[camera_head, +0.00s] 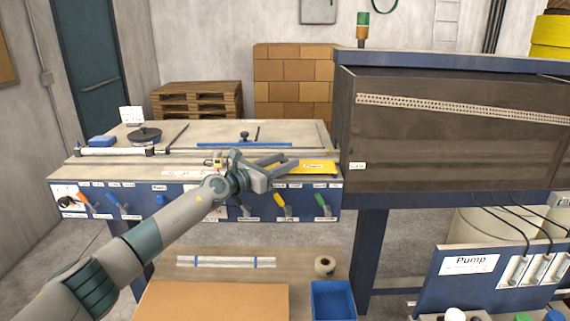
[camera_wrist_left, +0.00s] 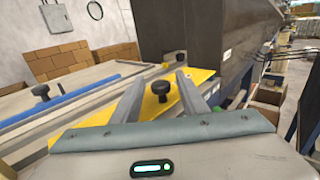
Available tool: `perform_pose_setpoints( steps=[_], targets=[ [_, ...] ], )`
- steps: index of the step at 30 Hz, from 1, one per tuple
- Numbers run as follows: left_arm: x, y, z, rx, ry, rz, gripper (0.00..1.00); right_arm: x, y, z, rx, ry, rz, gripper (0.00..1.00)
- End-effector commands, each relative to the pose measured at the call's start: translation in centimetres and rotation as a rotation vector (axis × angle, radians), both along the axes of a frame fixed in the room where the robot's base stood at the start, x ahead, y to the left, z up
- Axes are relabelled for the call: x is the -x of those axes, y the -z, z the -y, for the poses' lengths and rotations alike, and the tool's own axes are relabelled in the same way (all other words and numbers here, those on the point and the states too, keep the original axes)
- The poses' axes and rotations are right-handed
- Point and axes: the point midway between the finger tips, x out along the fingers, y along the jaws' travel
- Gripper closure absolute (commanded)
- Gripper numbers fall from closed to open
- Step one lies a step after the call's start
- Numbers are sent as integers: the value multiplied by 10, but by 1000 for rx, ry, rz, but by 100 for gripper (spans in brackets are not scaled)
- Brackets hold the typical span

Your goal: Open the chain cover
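The chain cover appears to be the yellow plate (camera_head: 318,167) at the right end of the machine table, lying flat. In the left wrist view the yellow plate (camera_wrist_left: 196,77) carries a black knob (camera_wrist_left: 160,87). My left gripper (camera_head: 291,161) reaches over the table from the left, at the plate's left part. Its two fingers (camera_wrist_left: 160,78) are spread apart in the wrist view, with the knob showing between them. I cannot tell whether either finger touches the knob. In the head view the arm and fingers hide part of the plate and the knob. My right gripper is not in view.
A large dark housing (camera_head: 450,140) stands just right of the plate. The front panel (camera_head: 130,200) below has several coloured handles. A blue bar (camera_head: 245,144) lies behind the gripper. A lower shelf holds a tape roll (camera_head: 325,265) and a blue bin (camera_head: 333,300).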

Motion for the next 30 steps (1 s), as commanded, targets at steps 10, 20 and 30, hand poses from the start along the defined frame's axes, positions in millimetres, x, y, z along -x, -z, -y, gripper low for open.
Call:
perform_pose_setpoints(
  steps=[10, 20, 30],
  targets=[
    [-7, 0, 7, 0, 1, 0, 60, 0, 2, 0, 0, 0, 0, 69],
    [-7, 0, 7, 1, 1, -1, 98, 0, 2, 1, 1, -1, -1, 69],
    [-9, -2, 3, 1, 0, -18, 100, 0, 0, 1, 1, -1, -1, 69]
  ],
)
